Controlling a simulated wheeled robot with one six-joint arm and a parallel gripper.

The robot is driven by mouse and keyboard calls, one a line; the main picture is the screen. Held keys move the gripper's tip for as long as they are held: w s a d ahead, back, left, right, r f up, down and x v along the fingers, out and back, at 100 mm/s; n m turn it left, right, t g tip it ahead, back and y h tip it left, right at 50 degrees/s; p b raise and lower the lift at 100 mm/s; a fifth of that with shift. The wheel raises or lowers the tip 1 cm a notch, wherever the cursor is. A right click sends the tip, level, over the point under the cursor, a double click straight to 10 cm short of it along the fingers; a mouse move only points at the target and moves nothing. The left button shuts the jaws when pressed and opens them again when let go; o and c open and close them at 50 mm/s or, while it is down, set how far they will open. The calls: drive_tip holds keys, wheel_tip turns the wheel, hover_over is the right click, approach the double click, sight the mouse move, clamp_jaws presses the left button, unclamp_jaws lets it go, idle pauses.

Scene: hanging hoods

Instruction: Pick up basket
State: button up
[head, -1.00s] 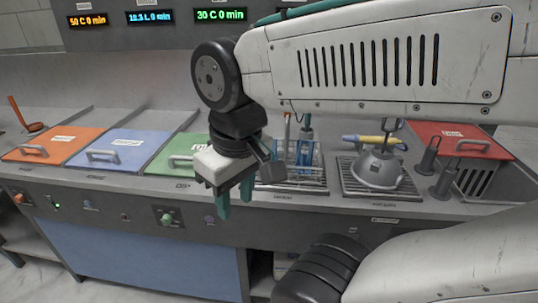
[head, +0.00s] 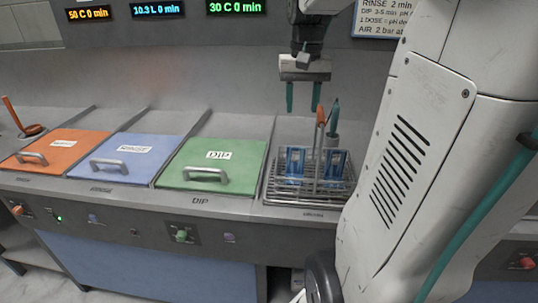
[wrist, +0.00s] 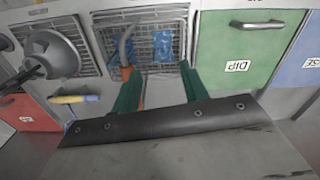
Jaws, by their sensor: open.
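A wire basket (head: 297,197) stands on a grated spot of the counter, right of the green lid. It holds blue pieces (head: 295,162), and an upright orange-tipped handle (head: 321,116) rises at it. My gripper (head: 303,98) is open and empty, fingers pointing down, above and behind the basket in the head view. In the wrist view the basket (wrist: 108,45) lies beyond my two teal fingertips (wrist: 159,80). The orange grip (wrist: 126,73) shows between them, near the left finger. I cannot tell if they touch; the head view suggests a gap.
A green DIP lid (head: 232,160), a blue lid (head: 135,143) and an orange lid (head: 62,148) cover the counter's left. A grey funnel-like vessel (wrist: 58,50), a yellow-handled tool (wrist: 75,98) and a red lid (wrist: 28,112) show in the wrist view. A sign hangs behind.

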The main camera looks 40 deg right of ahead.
sight(320, 112)
drive_tip(key=shift+m, duration=0.9)
drive_tip(key=d, duration=0.5)
drive_tip(key=d+f, duration=0.1)
drive_tip(key=d, duration=0.1)
drive_tip(key=shift+d, duration=0.25)
drive_tip(key=shift+d+f, duration=0.15)
drive_tip(key=shift+f, duration=0.2)
wheel_tip(320, 112, down, 7)
drive_tip(key=shift+s+r, duration=0.1)
drive_tip(key=shift+s, duration=0.05)
clamp_jaws()
